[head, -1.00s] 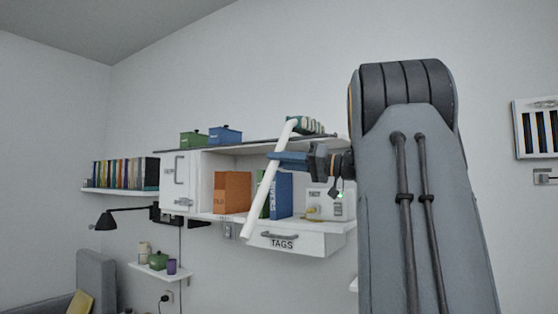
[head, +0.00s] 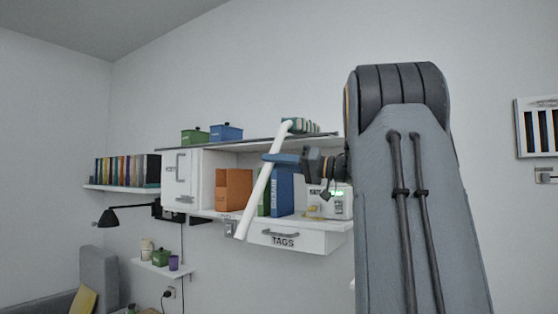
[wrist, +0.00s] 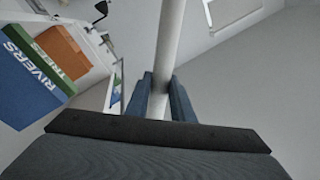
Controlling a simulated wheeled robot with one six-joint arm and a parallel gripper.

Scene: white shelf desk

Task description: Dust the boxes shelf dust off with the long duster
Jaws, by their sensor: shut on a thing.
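My gripper (head: 277,159) is shut on the white handle of the long duster (head: 257,200), in front of the shelf unit. In the wrist view the handle (wrist: 169,45) runs up between the two blue fingers (wrist: 160,97). The duster is tilted, its lower end to the left. Its green and white striped head (head: 300,126) is at the level of the top board (head: 240,146), toward the right end. I cannot tell whether the head touches the board. A green box (head: 195,136) and a blue box (head: 226,132) stand on the top board, left of the head. I cannot make out dust.
Below the top board are an orange binder (head: 234,189), a blue binder (head: 282,191) and a white device (head: 335,201). A drawer marked TAGS (head: 290,239) hangs underneath. A black lamp (head: 108,217) and a row of books (head: 128,170) are at the left.

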